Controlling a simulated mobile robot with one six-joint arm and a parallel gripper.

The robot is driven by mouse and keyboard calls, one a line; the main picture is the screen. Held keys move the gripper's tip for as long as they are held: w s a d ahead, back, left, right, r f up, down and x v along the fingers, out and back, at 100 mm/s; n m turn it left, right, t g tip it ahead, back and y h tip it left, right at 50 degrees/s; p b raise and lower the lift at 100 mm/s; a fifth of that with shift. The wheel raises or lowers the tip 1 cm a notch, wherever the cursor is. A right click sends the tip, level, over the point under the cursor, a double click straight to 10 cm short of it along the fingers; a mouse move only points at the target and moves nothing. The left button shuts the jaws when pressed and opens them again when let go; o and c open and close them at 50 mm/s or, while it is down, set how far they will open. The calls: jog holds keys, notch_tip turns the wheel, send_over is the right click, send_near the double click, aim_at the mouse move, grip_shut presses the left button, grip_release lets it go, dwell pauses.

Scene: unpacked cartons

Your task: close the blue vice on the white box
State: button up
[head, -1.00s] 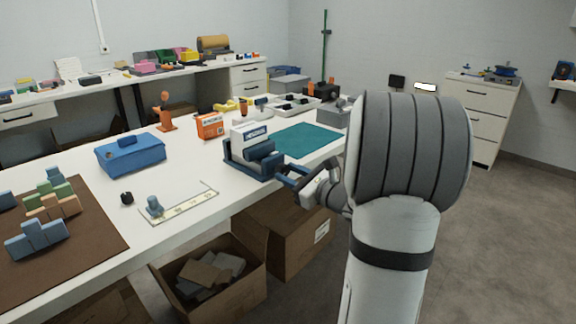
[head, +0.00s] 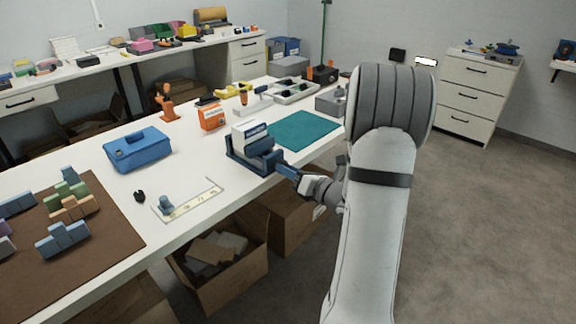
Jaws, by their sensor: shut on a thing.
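The blue vice (head: 237,160) stands at the front edge of the white workbench. The white box (head: 247,131) stands upright in it, between the rear and front jaws. The front jaw (head: 264,143) looks close to the box's front face; I cannot tell whether it touches. My gripper (head: 289,173) is at the vice's front end, just past the bench edge, and is shut on the vice handle (head: 284,169). The handle is small here and partly hidden by the fingers.
A teal mat (head: 305,131) lies right of the vice, an orange box (head: 211,116) behind it. A blue toolbox (head: 137,150) and a ruler strip (head: 190,201) are to the left. Open cartons (head: 222,275) stand on the floor below the bench edge.

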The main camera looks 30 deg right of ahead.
jog(key=shift+s+a+f+m, duration=0.1)
jog(key=shift+a+f+m, duration=0.1)
jog(key=shift+m, duration=0.1)
dwell(0.4)
jog(key=o, duration=0.8)
jog(key=shift+o, duration=0.8)
jog(key=shift+d+r, duration=0.1)
jog(key=shift+r, duration=0.05)
jog(key=p+v, duration=0.1)
jog(key=v, duration=0.6)
jog(key=shift+s+d, duration=0.15)
jog(key=shift+s, duration=0.15)
